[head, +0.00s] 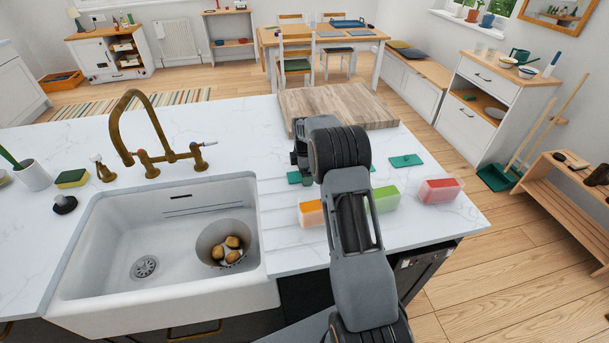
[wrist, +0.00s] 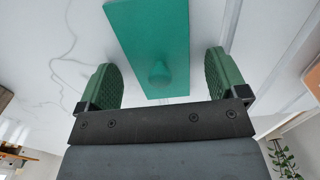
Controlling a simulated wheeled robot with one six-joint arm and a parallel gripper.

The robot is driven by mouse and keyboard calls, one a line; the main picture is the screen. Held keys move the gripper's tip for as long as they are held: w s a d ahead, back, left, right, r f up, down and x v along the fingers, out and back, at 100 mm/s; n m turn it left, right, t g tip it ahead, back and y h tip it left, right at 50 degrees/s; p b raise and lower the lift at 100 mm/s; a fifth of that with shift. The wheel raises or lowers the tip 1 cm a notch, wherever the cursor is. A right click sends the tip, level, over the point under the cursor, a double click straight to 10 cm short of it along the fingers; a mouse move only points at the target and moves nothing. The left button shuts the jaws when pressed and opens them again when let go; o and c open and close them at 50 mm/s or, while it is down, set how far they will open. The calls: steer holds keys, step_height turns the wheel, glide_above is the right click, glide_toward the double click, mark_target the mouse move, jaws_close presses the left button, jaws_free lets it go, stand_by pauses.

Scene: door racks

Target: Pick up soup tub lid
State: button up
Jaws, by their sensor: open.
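A flat green lid (wrist: 150,35) with a small round knob fills the top middle of the wrist view. Its near end reaches between the two fingers of my gripper (wrist: 160,72), which are apart on either side of the knob and hold nothing. A second green lid (head: 405,160) lies flat farther right. Tubs with orange (head: 312,213), green (head: 386,199) and red (head: 439,191) contents stand on the counter. I cannot tell which lid is the soup tub's.
A wooden board (head: 335,103) lies behind my gripper. A white sink (head: 110,240) with a bowl (head: 218,235) of several potatoes is at left, under a brass tap (head: 150,125). The counter's right edge lies beyond the red tub.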

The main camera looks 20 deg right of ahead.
steer(key=c, duration=1)
